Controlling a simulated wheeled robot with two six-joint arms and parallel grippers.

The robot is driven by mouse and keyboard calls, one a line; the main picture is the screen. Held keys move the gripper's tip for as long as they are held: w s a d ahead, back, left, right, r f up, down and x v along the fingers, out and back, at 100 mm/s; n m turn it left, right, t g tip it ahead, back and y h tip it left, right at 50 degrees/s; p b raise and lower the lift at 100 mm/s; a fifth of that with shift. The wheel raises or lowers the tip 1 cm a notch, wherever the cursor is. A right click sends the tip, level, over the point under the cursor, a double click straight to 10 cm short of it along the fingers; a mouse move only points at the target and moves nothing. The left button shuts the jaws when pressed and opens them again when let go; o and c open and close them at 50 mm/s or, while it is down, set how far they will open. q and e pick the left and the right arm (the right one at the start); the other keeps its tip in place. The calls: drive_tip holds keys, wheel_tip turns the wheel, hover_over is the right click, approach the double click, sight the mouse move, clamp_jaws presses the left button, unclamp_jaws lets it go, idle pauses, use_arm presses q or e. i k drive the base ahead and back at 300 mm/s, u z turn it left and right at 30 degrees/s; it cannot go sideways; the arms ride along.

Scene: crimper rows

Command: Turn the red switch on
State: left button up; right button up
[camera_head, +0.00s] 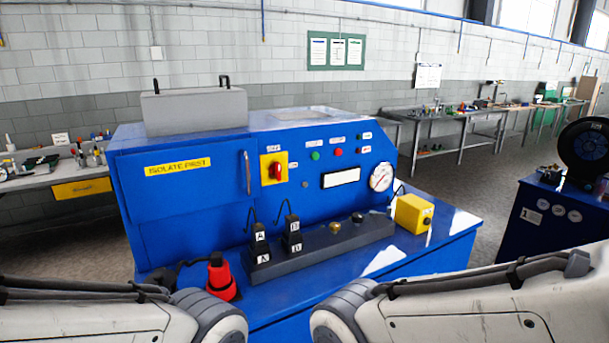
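The red switch (275,171) is a red rotary knob on a yellow square plate (266,180). It is on the front panel of the blue machine (220,220), right of a door handle. The knob looks roughly upright; I cannot read its position marks. Small white labels sit above and to the right of the plate. My two arms come in along the bottom edge, left and right, well short of the switch. Neither gripper shows in this view.
A door (185,190) labelled "ISOLATE FIRST" is shut left of the switch. Below stand a dark rail (335,243) with black blocks marked A and B, a red-and-black plug-like piece (219,278) and a yellow box (413,213). A pressure gauge (381,176) is at right.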

sight(275, 169)
drive_tip(key=z, duration=0.5)
drive_tip(key=k, duration=0.65)
drive_tip(key=z, duration=0.65)
drive_tip(key=i, duration=0.6)
drive_tip(key=u, duration=0.7)
drive_tip(key=i, duration=0.5)
drive_tip(key=u, duration=0.65)
